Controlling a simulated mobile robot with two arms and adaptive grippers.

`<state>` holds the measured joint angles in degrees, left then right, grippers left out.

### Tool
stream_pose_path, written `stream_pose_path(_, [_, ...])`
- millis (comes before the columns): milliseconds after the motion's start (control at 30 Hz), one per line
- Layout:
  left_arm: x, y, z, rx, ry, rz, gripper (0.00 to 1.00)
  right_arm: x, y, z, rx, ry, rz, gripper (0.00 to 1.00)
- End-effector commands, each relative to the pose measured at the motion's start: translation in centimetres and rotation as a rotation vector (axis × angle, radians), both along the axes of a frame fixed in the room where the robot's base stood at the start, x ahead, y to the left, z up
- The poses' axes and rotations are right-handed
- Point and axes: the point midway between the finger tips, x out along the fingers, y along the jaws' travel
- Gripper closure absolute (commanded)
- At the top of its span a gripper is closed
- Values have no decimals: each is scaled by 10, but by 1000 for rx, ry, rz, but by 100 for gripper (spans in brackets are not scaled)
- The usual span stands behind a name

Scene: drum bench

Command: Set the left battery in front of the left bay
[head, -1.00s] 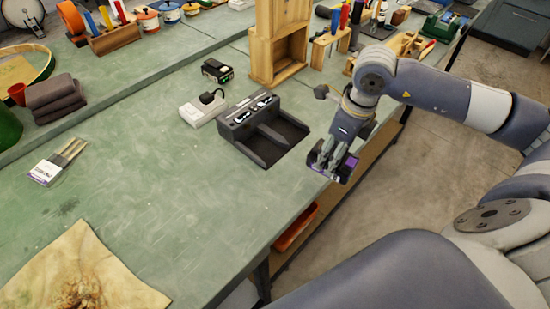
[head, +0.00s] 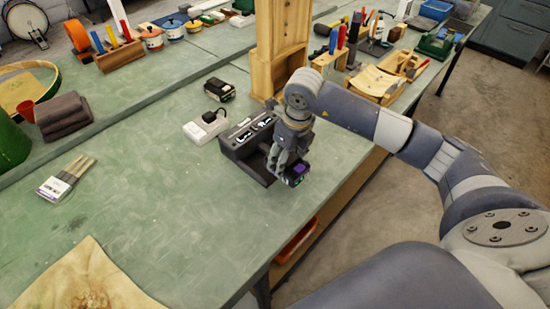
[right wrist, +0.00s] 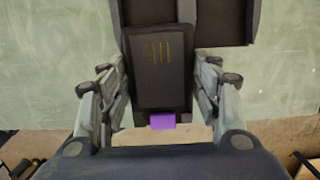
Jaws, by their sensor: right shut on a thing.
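A dark battery with a purple tab (right wrist: 160,70) is shut between the fingers of my right gripper (right wrist: 160,88); gold contact strips show on its upper face. The right bay (right wrist: 222,22) is empty there. I cannot tell whether the battery touches the charger. My left gripper is not in view.
A white adapter with a black plug (head: 205,127) and another dark battery with green marks (head: 219,90) stand behind the charger. A wooden box stand (head: 282,50) is close behind my right arm. The bench's front edge is near.

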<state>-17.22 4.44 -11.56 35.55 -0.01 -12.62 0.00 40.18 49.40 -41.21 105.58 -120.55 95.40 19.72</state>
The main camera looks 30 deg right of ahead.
Motion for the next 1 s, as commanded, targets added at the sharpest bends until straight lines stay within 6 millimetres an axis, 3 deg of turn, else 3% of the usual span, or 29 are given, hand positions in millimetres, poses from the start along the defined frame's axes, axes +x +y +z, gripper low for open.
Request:
stream_pose_path(100, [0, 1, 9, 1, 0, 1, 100, 17, 13, 2, 3, -2, 1, 86])
stream_pose_path(233, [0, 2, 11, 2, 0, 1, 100, 25, 20, -1, 1, -2, 1, 86])
stream_pose_path(367, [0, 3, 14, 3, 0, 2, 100, 27, 20, -6, -1, 1, 0, 86])
stream_pose_path(600, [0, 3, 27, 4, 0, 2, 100, 26, 20, -35, 0, 1, 0, 86])
stream_pose_path(967, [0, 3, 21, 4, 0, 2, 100, 27, 20, -42, 0, -2, 1, 86])
stream_pose_path(1000, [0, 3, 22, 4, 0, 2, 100, 26, 20, -41, -1, 0, 1, 35])
